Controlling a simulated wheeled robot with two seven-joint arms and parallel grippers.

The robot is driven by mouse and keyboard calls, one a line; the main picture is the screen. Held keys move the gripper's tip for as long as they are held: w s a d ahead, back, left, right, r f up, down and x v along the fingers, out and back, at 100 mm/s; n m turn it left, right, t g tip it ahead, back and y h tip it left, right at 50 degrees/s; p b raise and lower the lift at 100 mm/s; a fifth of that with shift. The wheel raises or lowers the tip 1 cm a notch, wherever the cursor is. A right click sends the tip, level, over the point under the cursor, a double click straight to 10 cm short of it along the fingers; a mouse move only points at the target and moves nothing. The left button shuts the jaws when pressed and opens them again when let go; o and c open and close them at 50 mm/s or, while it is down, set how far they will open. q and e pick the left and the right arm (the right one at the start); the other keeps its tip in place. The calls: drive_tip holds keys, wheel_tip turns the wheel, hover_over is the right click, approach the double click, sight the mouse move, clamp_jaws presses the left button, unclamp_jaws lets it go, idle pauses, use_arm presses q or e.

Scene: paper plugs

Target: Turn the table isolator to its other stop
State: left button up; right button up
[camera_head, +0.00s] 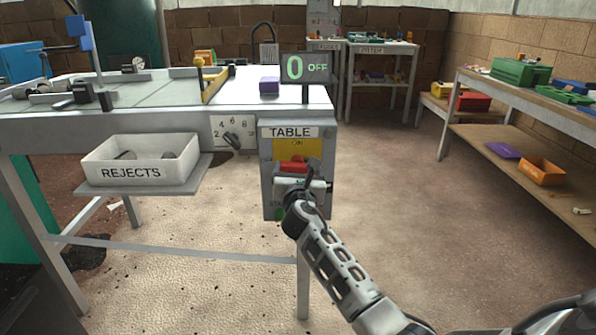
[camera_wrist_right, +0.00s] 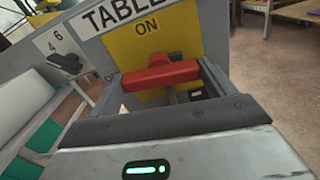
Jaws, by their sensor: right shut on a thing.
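The table isolator's red handle (camera_head: 292,167) is on the grey panel marked TABLE (camera_head: 290,132), over a yellow plate with the word ON above it. In the right wrist view the red handle (camera_wrist_right: 160,75) lies roughly crosswise, nearly level. My right gripper (camera_head: 303,176) is at the front of the panel, shut on the handle. Its fingers show at the two ends of the handle in the wrist view. The gripper hides the lower part of the panel in the head view. My left gripper is not in view.
A display (camera_head: 306,68) above the panel reads 0 OFF. A numbered dial (camera_head: 233,137) is just left of the panel. A white REJECTS bin (camera_head: 140,172) sits on a low shelf further left. Shelves with crates (camera_head: 541,171) stand at the right. The floor between is clear.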

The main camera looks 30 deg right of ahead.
drive_tip(key=m, duration=0.7)
drive_tip(key=shift+f+b, duration=0.1)
drive_tip(key=shift+b, duration=0.3)
drive_tip(key=m, duration=0.2)
drive_tip(key=shift+m+b, duration=0.3)
drive_tip(key=shift+m, duration=0.1)
drive_tip(key=m, duration=0.2)
drive_tip(key=shift+m+b, duration=0.3)
drive_tip(key=shift+b, duration=0.1)
drive_tip(key=shift+m+b, duration=0.3)
drive_tip(key=shift+m, duration=1.4)
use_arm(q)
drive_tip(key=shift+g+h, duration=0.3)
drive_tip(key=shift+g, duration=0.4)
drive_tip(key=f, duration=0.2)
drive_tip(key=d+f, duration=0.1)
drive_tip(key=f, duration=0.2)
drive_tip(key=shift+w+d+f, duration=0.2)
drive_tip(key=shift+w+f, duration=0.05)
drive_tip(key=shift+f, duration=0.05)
use_arm(e)
drive_tip(key=shift+m, duration=0.3)
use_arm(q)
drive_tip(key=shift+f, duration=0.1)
use_arm(e)
drive_tip(key=shift+m, duration=0.3)
